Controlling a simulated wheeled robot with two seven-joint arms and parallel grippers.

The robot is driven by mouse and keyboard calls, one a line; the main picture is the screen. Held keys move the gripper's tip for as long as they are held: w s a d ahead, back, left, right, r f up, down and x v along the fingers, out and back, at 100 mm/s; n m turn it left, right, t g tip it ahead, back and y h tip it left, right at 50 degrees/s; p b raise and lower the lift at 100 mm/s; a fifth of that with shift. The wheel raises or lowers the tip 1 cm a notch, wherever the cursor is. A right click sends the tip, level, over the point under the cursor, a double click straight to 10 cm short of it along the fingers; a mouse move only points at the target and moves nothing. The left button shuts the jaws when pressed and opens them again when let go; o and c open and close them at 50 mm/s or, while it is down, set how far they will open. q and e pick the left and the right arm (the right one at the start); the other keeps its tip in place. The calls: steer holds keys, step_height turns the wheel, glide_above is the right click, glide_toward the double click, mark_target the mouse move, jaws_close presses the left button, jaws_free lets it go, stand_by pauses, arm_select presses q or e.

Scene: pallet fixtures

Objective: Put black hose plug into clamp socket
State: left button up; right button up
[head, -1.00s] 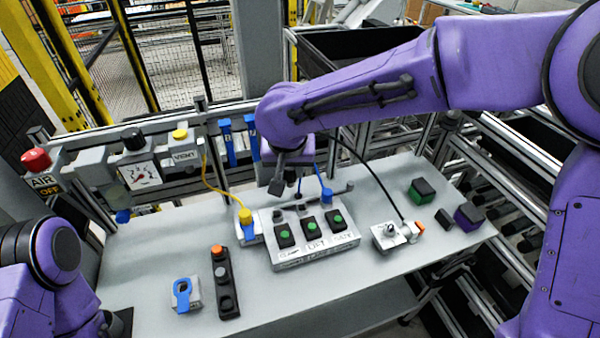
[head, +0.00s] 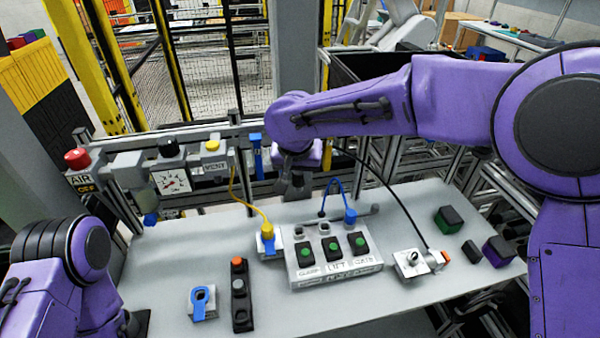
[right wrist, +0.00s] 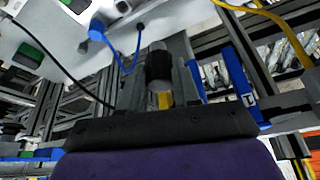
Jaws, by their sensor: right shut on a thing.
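My right gripper (head: 297,188) points down, above and behind the grey valve box (head: 335,278), near its left end. In the right wrist view it is shut on the black hose plug (right wrist: 160,65), a dark cylinder between the fingers. The black hose (head: 380,187) runs from behind this gripper to a fitting at the right. The clamp socket (head: 299,231) is at the box's left, behind the CLAMP button; the plug is apart from it. A blue plug (head: 350,216) sits at the GATE position and shows in the right wrist view (right wrist: 97,28). My left gripper is out of view.
A yellow plug (head: 267,231) with its yellow hose stands just left of the box. A grey fitting with an orange end (head: 412,263) and green (head: 449,218) and purple (head: 497,251) blocks lie right. A button strip (head: 240,295) and blue-ringed block (head: 202,302) lie front left.

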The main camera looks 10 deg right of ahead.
steer(key=shift+f+b, duration=3.55)
steer(key=shift+f, duration=3.9)
steer(key=shift+p, duration=0.4)
steer(key=shift+p, duration=0.4)
steer(key=shift+f+b, duration=0.5)
steer(key=shift+f, duration=0.9)
